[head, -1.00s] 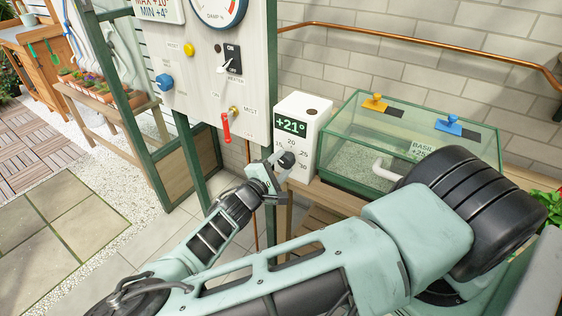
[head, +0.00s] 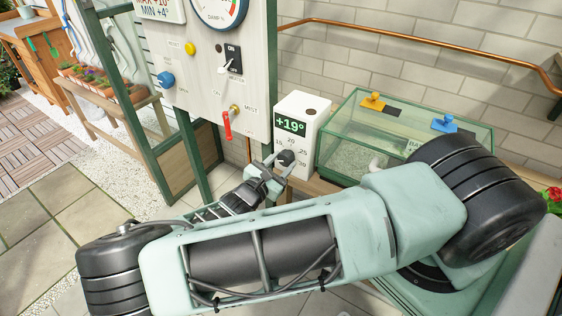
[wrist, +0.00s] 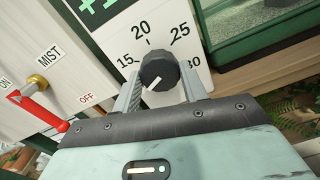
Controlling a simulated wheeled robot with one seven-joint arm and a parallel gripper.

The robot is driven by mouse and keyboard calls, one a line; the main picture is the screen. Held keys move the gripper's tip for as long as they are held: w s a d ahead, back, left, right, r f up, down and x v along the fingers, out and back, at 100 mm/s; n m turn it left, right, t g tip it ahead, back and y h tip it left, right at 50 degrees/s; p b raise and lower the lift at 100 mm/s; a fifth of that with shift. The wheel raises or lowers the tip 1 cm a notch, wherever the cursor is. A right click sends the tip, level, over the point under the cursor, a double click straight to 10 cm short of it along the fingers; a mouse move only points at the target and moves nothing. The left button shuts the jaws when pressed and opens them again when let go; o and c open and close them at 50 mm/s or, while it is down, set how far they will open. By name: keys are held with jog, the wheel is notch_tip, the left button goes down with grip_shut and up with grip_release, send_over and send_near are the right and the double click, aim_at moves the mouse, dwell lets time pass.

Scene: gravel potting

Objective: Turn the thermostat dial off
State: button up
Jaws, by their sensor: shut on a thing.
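The thermostat (head: 312,112) is a white box with a green display reading +19°. Its dark round dial (head: 286,158) sits low on the front face. In the wrist view the dial (wrist: 160,70) has a white pointer mark at its lower left, and the thermostat's face (wrist: 185,35) shows 15, 20, 25 and 30 around it. My gripper (head: 273,164) reaches the dial from the left in the head view. In the wrist view my gripper's fingers (wrist: 162,90) stand on both sides of the dial, shut on it. No off mark is visible on the face.
A control board (head: 215,80) with a red lever (head: 227,124), a heater switch and knobs stands left of the thermostat. A glass propagator case (head: 400,135) with yellow and blue knobs stands right of it. A copper pipe (head: 420,40) runs along the wall.

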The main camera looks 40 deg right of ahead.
jog(key=shift+f+n, duration=0.1)
jog(key=shift+n, duration=0.6)
jog(key=o, duration=1)
jog(key=b+v, duration=0.4)
jog(key=v, duration=1.3)
jog(key=shift+a, duration=0.25)
